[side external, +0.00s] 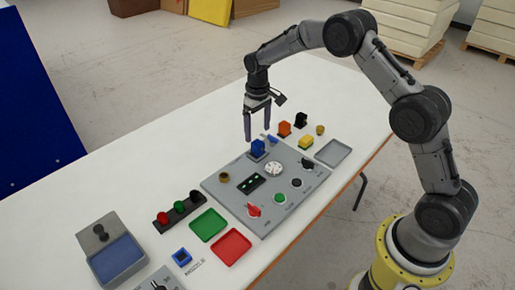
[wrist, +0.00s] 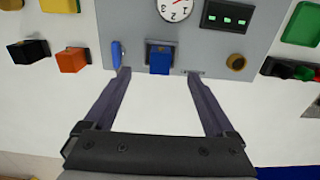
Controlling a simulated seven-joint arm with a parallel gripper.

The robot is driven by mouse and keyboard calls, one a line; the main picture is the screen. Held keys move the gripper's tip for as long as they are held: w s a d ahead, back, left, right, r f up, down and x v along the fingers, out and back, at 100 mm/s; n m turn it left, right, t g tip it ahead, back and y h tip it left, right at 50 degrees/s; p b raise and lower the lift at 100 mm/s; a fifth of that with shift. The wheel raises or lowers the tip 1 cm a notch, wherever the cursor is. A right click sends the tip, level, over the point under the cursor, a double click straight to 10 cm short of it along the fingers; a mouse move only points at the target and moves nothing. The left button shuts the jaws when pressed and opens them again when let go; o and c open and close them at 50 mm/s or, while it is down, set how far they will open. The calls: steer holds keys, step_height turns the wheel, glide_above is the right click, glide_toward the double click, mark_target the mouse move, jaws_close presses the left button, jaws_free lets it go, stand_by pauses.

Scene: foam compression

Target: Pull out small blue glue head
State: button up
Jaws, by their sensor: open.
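A blue block (side external: 258,147) stands at the far edge of the grey panel (side external: 215,188); in the wrist view the blue block (wrist: 160,58) sits at the panel's edge, ahead of and between my fingertips. A smaller, slim blue piece (side external: 272,140) is beside it; in the wrist view this slim piece (wrist: 116,52) is close to the left fingertip. I cannot tell for certain which one is the glue head. My gripper (side external: 257,132) points down just above the blue block, open, with nothing between its fingers; its fingers (wrist: 158,74) also show in the wrist view.
The panel carries a dial (side external: 273,169), a red knob (side external: 254,210) and a green button (side external: 280,198). Orange (side external: 285,128), black (side external: 301,119) and yellow (side external: 306,142) blocks stand right of the gripper. Green and red trays (side external: 232,246) lie in front.

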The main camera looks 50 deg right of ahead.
mark_target(257, 142)
steer(key=shift+f, duration=3.6)
jaws_close()
steer(key=shift+r, duration=0.2)
steer(key=shift+r, duration=2.85)
